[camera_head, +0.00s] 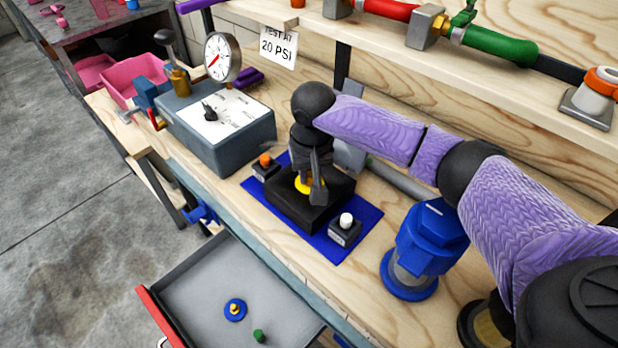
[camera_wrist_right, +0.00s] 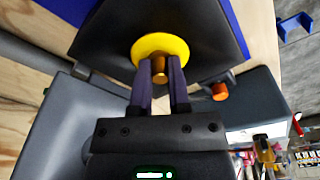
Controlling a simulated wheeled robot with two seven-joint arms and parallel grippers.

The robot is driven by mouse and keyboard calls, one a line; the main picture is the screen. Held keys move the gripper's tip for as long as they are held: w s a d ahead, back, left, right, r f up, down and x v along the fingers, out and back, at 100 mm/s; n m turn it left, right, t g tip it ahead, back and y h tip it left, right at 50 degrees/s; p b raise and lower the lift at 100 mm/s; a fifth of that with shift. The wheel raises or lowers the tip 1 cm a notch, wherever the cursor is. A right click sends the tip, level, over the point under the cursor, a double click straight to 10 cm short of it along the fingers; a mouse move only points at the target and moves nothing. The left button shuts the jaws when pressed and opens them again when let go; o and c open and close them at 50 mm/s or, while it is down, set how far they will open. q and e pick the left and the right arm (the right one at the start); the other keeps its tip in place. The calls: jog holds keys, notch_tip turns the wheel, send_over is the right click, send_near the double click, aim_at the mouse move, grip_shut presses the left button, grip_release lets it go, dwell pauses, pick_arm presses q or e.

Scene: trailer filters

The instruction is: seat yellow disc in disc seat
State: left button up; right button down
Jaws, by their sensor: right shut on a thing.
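The yellow disc (camera_head: 303,187) is at the top of the black block (camera_head: 290,212), which appears to be the disc seat. In the right wrist view the yellow disc (camera_wrist_right: 160,45) lies against or just above the black block face (camera_wrist_right: 105,35), with its orange-brown knob (camera_wrist_right: 159,70) between my fingers. My right gripper (camera_head: 312,188) points down over the block and is shut on that knob. The disc covers the recess, so I cannot tell whether it is fully down. My left gripper is not in view.
The block stands on a blue mat (camera_head: 352,236) between an orange button (camera_head: 265,160) and a white button (camera_head: 346,220). A grey gauge box (camera_head: 235,150) stands left, a blue filter housing (camera_head: 425,240) right. The open drawer (camera_head: 190,290) holds a blue disc (camera_head: 235,312) and a green piece (camera_head: 259,336).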

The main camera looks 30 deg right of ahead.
aim_at(309, 173)
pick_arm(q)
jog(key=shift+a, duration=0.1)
pick_arm(e)
jog(key=shift+f, duration=0.15)
jog(key=c, duration=0.6)
grip_release()
jog(key=shift+f, duration=0.1)
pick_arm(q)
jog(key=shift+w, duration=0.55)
pick_arm(e)
jog(key=r+p, duration=0.1)
jog(key=r, duration=0.2)
jog(key=r+p, duration=0.2)
jog(key=r, duration=0.1)
jog(key=shift+s+a, duration=0.1)
jog(key=shift+s, duration=0.1)
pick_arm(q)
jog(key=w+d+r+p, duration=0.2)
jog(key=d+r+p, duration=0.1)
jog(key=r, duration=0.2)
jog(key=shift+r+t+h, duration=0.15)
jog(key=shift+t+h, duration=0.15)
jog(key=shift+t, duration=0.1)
pick_arm(e)
jog(key=r, duration=0.4)
jog(key=s+r, duration=0.1)
jog(key=r, duration=0.1)
jog(key=shift+a+r, duration=0.1)
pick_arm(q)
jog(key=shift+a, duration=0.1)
